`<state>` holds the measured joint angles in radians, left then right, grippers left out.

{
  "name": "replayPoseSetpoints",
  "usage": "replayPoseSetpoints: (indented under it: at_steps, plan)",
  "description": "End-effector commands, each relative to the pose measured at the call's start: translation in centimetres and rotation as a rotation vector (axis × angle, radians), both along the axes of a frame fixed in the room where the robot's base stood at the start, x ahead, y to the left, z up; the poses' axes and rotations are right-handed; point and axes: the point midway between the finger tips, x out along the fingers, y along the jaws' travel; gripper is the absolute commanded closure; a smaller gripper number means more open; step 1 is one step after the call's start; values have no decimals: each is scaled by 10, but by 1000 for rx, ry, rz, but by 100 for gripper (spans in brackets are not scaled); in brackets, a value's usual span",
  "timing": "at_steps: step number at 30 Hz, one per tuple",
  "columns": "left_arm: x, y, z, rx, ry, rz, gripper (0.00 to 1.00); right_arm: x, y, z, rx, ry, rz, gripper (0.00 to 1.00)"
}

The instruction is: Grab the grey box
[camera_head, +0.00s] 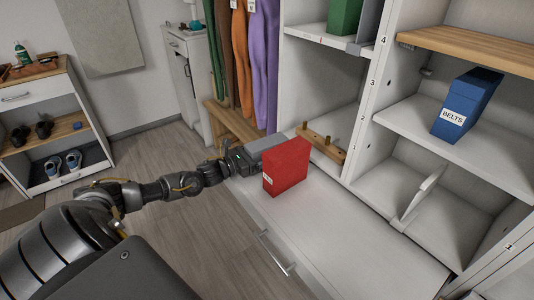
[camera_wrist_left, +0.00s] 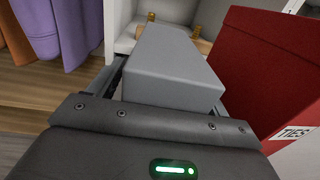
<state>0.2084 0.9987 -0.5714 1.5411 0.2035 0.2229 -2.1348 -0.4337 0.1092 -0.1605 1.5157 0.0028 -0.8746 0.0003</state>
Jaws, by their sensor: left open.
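The grey box (camera_head: 268,144) lies on the white ledge, just behind and left of the red box, which partly hides it in the head view. In the left wrist view the grey box (camera_wrist_left: 172,62) fills the space straight ahead of the gripper's palm. My left gripper (camera_head: 240,160) is at the box's near left end, and it is open. One dark finger (camera_wrist_left: 112,76) shows along the box's left side; the other finger is mostly hidden. I cannot tell whether either finger touches the box. My right gripper is not in view.
The red box (camera_head: 286,168), labelled TIES in the wrist view, stands close to the gripper's right. A wooden peg rack (camera_head: 322,148) is behind. A blue BELTS box (camera_head: 466,105) and a green box (camera_head: 343,16) sit on shelves. Hanging trousers (camera_head: 263,60) are at the back.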

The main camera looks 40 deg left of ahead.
Motion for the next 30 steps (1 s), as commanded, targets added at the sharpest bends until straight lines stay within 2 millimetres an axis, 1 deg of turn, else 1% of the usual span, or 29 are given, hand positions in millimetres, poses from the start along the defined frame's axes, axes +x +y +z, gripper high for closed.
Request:
replayPoseSetpoints:
  at_steps: [4, 5, 15, 17, 26, 30]
  plan:
    - [0, 0, 0, 0, 1, 0, 22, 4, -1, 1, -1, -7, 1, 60]
    - [0, 0, 0, 0, 0, 0, 24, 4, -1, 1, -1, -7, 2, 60]
    - [0, 0, 0, 0, 0, 0, 69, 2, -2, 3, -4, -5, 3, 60]
    - [0, 0, 0, 0, 0, 0, 76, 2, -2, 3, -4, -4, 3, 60]
    - [0, 1, 3, 0, -2, 0, 76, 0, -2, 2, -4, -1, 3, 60]
    - [0, 0, 14, 1, -4, -2, 76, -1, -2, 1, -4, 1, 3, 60]
